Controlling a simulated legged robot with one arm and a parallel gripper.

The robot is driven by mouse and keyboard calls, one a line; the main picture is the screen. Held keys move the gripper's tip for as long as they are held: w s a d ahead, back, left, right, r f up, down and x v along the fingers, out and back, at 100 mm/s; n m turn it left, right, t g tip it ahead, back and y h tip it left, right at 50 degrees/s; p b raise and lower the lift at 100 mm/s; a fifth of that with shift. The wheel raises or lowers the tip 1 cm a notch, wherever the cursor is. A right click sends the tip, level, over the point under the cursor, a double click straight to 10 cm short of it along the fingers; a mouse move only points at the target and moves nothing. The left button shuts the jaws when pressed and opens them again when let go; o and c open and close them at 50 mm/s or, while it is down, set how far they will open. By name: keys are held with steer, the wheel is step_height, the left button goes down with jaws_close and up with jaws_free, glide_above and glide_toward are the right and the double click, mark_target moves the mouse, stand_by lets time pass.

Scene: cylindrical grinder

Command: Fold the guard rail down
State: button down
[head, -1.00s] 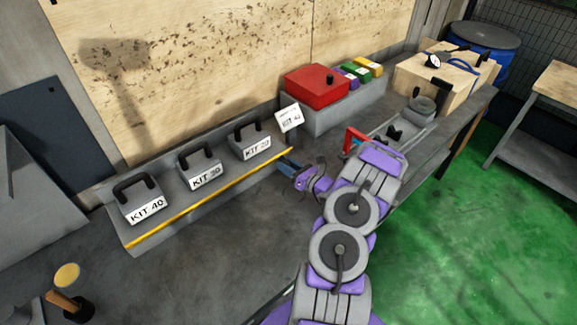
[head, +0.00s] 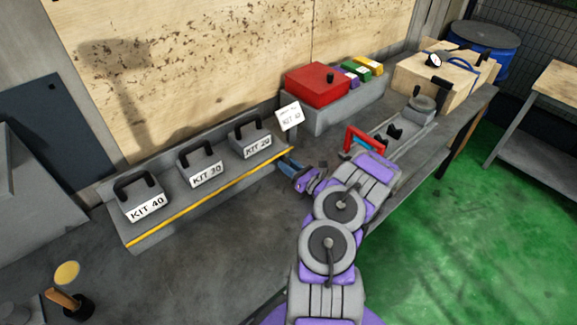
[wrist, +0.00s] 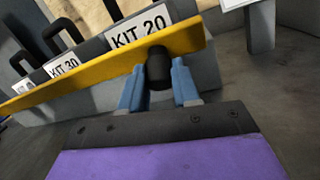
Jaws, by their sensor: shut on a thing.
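The yellow guard rail (head: 207,195) runs along the front of the grey kit rack (head: 180,213), and it crosses the wrist view as a slanting yellow bar (wrist: 90,71). In the wrist view a black knob (wrist: 159,69) stands out from the rail near its right end. My gripper (head: 286,161) is at that right end. Its blue fingers (wrist: 158,74) are shut on the knob, one on each side. The rail stands in front of the lower part of the kit boxes. Its hinge is not clear in either view.
Boxes marked KIT 40 (head: 141,201), KIT 30 (head: 203,170) and KIT 20 (head: 252,139) stand in the rack. A sign (head: 289,116) stands behind its right end. A red box (head: 316,84) is farther right. The bench in front of the rack is clear.

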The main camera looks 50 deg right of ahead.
steer(key=c, duration=1.9)
jaws_free()
steer(key=shift+d+r, duration=0.15)
steer(key=o, duration=0.7)
steer(key=shift+c, duration=0.2)
steer(key=o, duration=0.4)
steer(key=shift+d, duration=0.1)
steer(key=s+a+r+p, duration=0.1)
steer(key=s+a, duration=0.2)
steer(key=s, duration=0.1)
steer(key=s+a+r+p, duration=0.2)
steer(key=s+a, duration=0.2)
steer(key=s+a+r+p, duration=0.1)
steer(key=s+a+p, duration=0.1)
steer(key=s+a, duration=0.1)
steer(key=shift+s+a+r, duration=0.15)
steer(key=shift+s+r, duration=0.1)
steer(key=shift+s, duration=0.25)
